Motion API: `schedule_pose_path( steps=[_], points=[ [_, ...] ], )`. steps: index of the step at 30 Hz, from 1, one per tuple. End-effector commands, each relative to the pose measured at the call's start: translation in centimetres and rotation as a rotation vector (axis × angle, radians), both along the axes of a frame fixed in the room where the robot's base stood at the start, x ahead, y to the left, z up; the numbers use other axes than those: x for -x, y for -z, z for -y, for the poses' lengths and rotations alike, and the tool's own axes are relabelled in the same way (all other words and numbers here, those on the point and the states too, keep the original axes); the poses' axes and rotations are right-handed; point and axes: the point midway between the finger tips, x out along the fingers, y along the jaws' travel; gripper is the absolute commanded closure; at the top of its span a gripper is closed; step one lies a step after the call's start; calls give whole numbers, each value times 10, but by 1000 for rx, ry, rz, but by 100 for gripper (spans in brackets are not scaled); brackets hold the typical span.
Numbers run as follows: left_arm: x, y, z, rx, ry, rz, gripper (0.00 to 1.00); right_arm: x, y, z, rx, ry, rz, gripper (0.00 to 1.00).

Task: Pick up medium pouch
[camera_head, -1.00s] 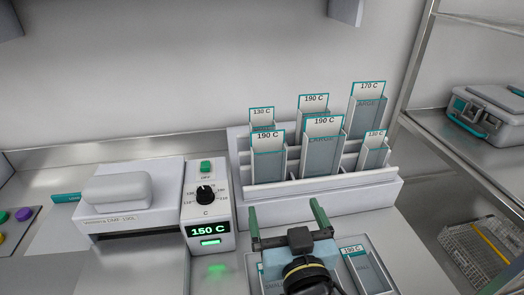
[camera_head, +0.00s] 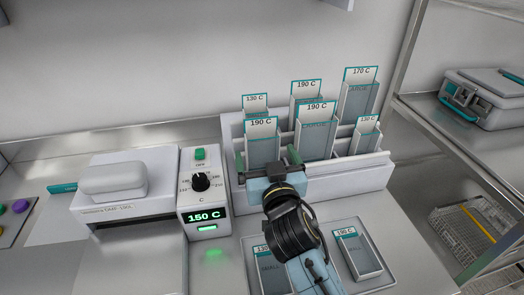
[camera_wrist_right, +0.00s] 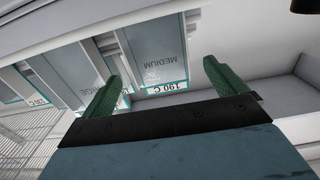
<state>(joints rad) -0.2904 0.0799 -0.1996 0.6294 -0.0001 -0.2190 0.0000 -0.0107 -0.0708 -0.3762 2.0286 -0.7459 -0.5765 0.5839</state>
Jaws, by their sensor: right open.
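The medium pouch (camera_head: 262,145), grey with a teal-edged 190 C label, stands upright at the front left of the white rack (camera_head: 345,173). In the right wrist view the pouch (camera_wrist_right: 155,45) appears upside down with MEDIUM printed on it. My right gripper (camera_head: 267,160) is open in front of its lower part. In the right wrist view the green fingers of the gripper (camera_wrist_right: 160,78) are spread to either side of the pouch's label end, with a gap between them. Whether they touch it cannot be told. My left gripper is not in view.
A large 190 C pouch (camera_head: 315,135) stands close to the right, with several others around it. Small pouches lie in a tray (camera_head: 387,275) in front. A sealer with a 150 C display (camera_head: 206,216) stands left of the rack.

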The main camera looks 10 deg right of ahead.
Motion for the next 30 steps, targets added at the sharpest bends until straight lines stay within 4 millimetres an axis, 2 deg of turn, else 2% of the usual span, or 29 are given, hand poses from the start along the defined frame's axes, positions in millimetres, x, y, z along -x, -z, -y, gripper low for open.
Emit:
schedule_pose_path(
  steps=[3, 6, 14, 24, 30],
  points=[
    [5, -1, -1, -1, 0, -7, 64, -17, -1, 0, 2, 0, 0, 4],
    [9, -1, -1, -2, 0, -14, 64, -23, 0, 0, 1, 0, -1, 4],
    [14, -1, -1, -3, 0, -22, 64, -25, 0, 0, 0, 0, -1, 5],
    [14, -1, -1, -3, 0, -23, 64, -24, 0, 0, 0, 0, -1, 49],
    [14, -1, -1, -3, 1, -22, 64, -24, 0, 0, 0, 0, -1, 51]
  ],
)
